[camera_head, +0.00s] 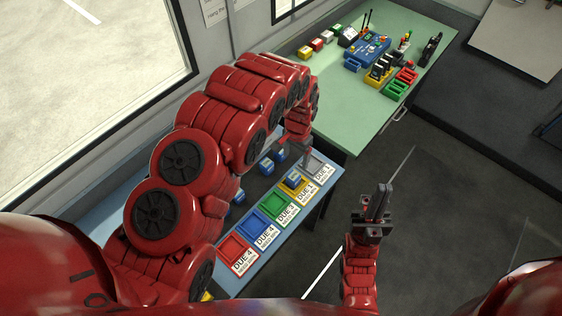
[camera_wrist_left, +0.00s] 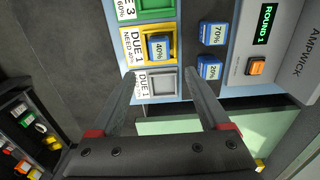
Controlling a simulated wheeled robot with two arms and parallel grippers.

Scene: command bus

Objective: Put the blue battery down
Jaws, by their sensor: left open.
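A blue battery marked 40% (camera_wrist_left: 160,47) sits in the yellow tray (camera_wrist_left: 147,66) of the blue bench, labelled DUE 1. The same battery shows in the head view (camera_head: 294,180). My left gripper (camera_head: 303,160) is over the bench's far end. In the left wrist view its fingers (camera_wrist_left: 159,76) are spread and empty, either side of the empty grey tray (camera_wrist_left: 164,84), just beside the yellow one. Two more blue batteries, marked 70% (camera_wrist_left: 213,33) and 20% (camera_wrist_left: 209,68), stand on the bench behind. My right gripper (camera_head: 379,203) is shut and empty above the floor.
Green (camera_head: 275,219), blue and red trays (camera_head: 233,258) continue along the bench and look empty. A charging console with an orange button (camera_wrist_left: 257,67) borders the batteries. A green table (camera_head: 340,105) with coloured boxes and equipment stands beyond. Dark floor is clear at right.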

